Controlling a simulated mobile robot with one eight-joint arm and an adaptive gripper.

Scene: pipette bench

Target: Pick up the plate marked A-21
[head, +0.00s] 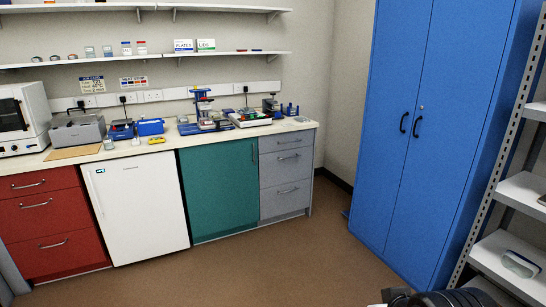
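No marking A-21 can be read from this distance. On the right end of the bench, a small flat pale item (302,119) lies near the corner; I cannot tell whether it is a plate. A low tray-like device (250,118) with small coloured items stands to its left. A white box (183,46) on the lower wall shelf seems to read "PLATES", and a green and white box (206,45) beside it seems to read "LIDS". Dark parts of my arm show at the bottom right edge. My gripper cannot be made out.
The bench (168,145) runs along the back wall above a red drawer unit (50,222), a white fridge (138,208), a teal cabinet (218,190) and grey drawers (286,180). A blue cupboard (430,120) and a shelf rack (500,180) stand right. The brown floor (260,262) is clear.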

